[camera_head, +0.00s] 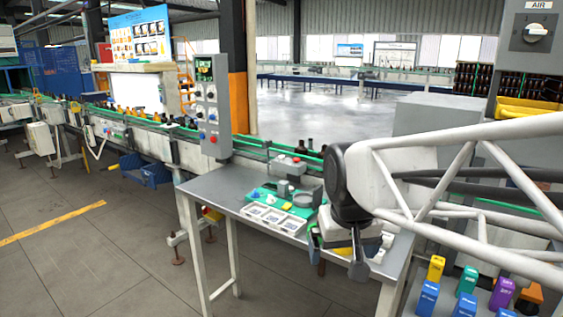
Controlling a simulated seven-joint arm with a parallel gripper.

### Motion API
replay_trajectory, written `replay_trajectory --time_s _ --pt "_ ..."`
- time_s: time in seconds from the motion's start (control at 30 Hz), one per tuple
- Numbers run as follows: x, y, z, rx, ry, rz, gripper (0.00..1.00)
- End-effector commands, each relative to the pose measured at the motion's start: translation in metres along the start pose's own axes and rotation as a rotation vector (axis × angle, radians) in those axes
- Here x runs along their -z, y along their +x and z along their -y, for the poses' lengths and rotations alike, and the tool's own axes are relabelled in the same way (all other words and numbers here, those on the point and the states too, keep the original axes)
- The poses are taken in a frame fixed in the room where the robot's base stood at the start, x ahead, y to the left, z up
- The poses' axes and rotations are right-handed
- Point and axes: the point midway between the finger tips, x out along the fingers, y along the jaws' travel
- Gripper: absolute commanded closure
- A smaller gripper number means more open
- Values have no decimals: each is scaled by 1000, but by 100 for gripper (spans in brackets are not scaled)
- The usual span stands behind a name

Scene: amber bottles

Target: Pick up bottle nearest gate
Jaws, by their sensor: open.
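Two small dark bottles stand close together on the green-edged conveyor behind the grey table: a left bottle (301,147) and a right bottle (310,144). Several more small amber and dark bottles (128,111) stand farther left along the line. I cannot make out a gate for certain, so I cannot tell which bottle is nearest to it. My gripper (337,262) is open, with its fingers pointing down over the right front part of the table. It is well in front of the two bottles and apart from them. Nothing shows between its fingers.
The grey table (220,190) holds a green mat with white trays (268,215) and small fixtures left of my gripper. A control post (212,105) rises at the table's back left. Coloured blocks (466,280) stand at lower right. The table's left part is clear.

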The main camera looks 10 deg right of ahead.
Motion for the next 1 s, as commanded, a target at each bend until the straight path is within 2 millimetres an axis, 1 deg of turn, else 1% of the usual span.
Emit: replay_trajectory --time_s 0.03,0.1,0.47,0.7,1.0 --pt "16 -3 -1 -2 5 -1 1" --pt "35 -7 -2 -3 11 -4 1" --pt "137 -20 -11 -13 43 -21 1" --pt "205 -22 -19 -20 65 -32 1" --pt "287 -16 -30 -28 91 -45 1"
